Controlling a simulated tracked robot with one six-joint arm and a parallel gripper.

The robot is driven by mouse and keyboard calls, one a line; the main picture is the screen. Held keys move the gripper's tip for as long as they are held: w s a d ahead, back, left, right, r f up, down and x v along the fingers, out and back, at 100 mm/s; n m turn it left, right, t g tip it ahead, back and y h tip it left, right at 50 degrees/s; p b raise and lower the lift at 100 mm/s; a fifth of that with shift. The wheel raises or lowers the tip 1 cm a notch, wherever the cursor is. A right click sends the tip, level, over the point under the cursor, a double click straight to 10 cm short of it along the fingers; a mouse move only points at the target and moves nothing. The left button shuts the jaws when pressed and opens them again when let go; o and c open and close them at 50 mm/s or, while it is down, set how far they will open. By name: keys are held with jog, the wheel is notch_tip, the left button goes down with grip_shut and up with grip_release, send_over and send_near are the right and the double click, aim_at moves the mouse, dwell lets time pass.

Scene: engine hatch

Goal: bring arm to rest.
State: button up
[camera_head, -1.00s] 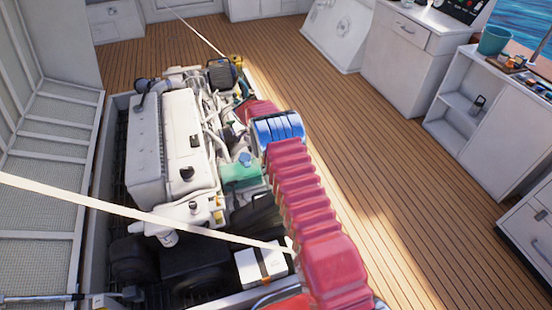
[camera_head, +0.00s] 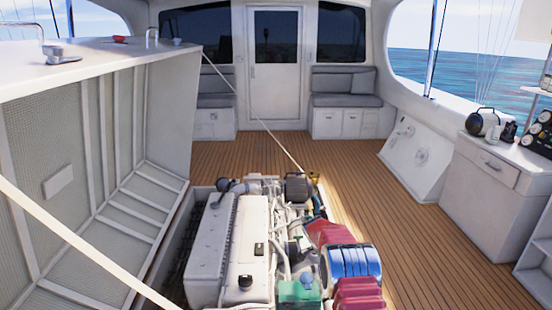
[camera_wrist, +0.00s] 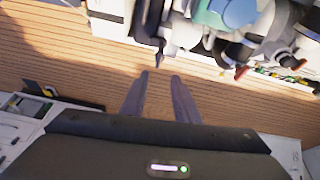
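My gripper (camera_wrist: 160,75) shows in the wrist view with its two grey fingers apart. Only wooden deck shows between the fingers, and nothing is held. Engine parts hang into the top of that view, beyond the fingertips, with a blue round cap (camera_wrist: 240,11) among them. In the head view my red-sleeved arm with a blue band runs along the right side of the engine (camera_head: 232,245). I cannot make out the gripper clearly there.
An open hatch lid (camera_head: 150,110) stands at left. A pale strap (camera_head: 250,112) crosses above the engine. A white cabinet (camera_head: 487,205) with a headset (camera_head: 482,122) stands at right. Deck (camera_head: 420,240) between engine and cabinet is clear. The cabin door (camera_head: 274,70) is at the back.

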jog(key=s+a+f+n+g+y, duration=0.1)
jog(key=s+a+f+n, duration=0.1)
jog(key=s+n, duration=0.45)
jog(key=s+a+r+n+y, duration=0.15)
jog(key=s+r+n, duration=0.25)
jog(key=s+r, duration=0.55)
jog(key=s+a+r+n+y, duration=0.1)
jog(key=s+a+r+n, duration=0.25)
jog(key=s+r, duration=0.65)
jog(key=s+a+r+n+t, duration=0.3)
jog(key=s+r+t, duration=0.3)
jog(key=s+r, duration=1.4)
jog(key=shift+s+r+t+y, duration=0.3)
jog(key=shift+r+y, duration=0.15)
jog(key=shift+r, duration=0.1)
jog(key=shift+a, duration=0.1)
